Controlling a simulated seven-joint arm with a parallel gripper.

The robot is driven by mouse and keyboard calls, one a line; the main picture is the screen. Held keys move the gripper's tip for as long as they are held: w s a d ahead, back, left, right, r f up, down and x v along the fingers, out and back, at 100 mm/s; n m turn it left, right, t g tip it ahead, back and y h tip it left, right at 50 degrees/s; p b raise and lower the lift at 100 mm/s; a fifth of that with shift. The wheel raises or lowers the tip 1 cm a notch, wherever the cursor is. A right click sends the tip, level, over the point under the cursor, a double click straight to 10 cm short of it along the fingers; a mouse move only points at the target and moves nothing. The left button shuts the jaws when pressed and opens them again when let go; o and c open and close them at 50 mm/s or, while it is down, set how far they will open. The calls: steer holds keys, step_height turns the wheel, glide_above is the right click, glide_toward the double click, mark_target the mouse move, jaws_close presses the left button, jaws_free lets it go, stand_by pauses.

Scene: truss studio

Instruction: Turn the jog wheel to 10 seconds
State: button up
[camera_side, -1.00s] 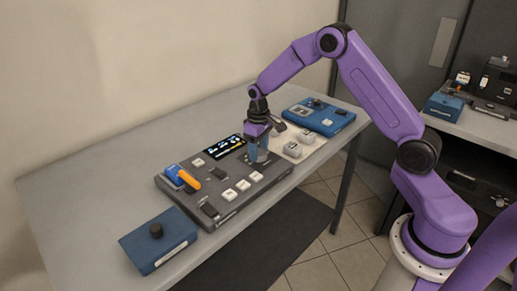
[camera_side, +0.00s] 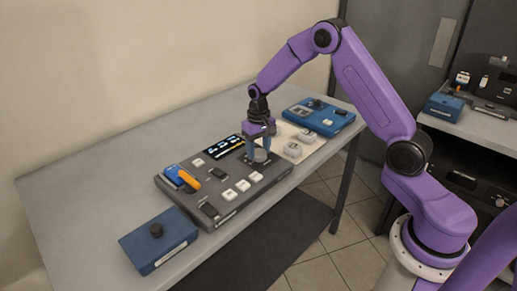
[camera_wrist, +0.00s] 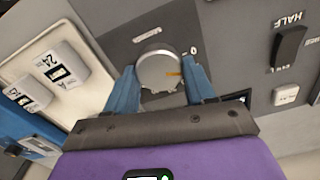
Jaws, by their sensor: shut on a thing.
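The jog wheel is a round grey knob (camera_wrist: 158,70) with an orange mark, set on the dark control panel; the mark points towards a printed 0 at its right in the wrist view. In the side view the knob (camera_side: 260,156) sits low between my fingers. My gripper (camera_wrist: 160,85) has its blue fingers closed on the knob's two sides; it also shows in the side view (camera_side: 259,154). The dark panel (camera_side: 232,205) lies on the grey table, with a lit display (camera_side: 226,146) at its back edge. The display's figures are too small to read.
White square buttons (camera_side: 243,185), dark switches and an orange-and-blue lever (camera_side: 182,178) share the panel. A white plate with buttons (camera_side: 306,137) and a blue box (camera_side: 318,117) stand behind it. A blue box with a black knob (camera_side: 157,240) stands in front. The table's left side is clear.

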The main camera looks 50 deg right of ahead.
mark_target(258, 152)
steer(key=shift+m, duration=0.6)
steer(key=o, duration=1)
steer(key=shift+o, duration=0.2)
steer(key=shift+r, duration=0.1)
step_height(258, 152, up, 17)
steer(key=shift+r, duration=0.2)
steer(key=shift+a, duration=0.1)
